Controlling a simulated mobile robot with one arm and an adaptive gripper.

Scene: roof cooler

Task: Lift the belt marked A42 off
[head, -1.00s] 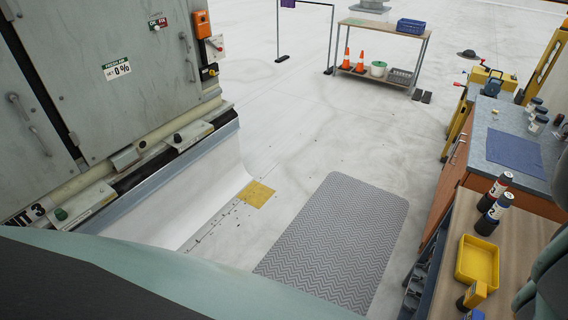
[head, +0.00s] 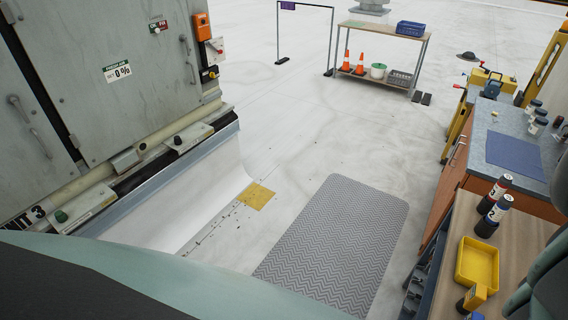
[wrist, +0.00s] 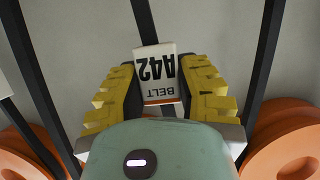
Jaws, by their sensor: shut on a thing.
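In the wrist view, a white tag (wrist: 156,72) reads "BELT A42" upside down, with an orange strip at its edge. My gripper (wrist: 157,85) has its yellow ribbed fingers on both sides of the tag, shut on the belt at the tag. Black belt strands (wrist: 147,20) show beyond the tag and to either side; which strands belong to this belt I cannot tell. Orange round pulley-like parts (wrist: 285,145) show at the lower right and lower left. The belt and gripper do not show in the head view.
In the head view, a grey unit (head: 95,90) stands at left. A grey mat (head: 335,235) lies on open floor. A workbench (head: 515,235) with a yellow tray (head: 477,262) and numbered cans (head: 493,208) is at right. A shelf table (head: 385,35) stands at the back.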

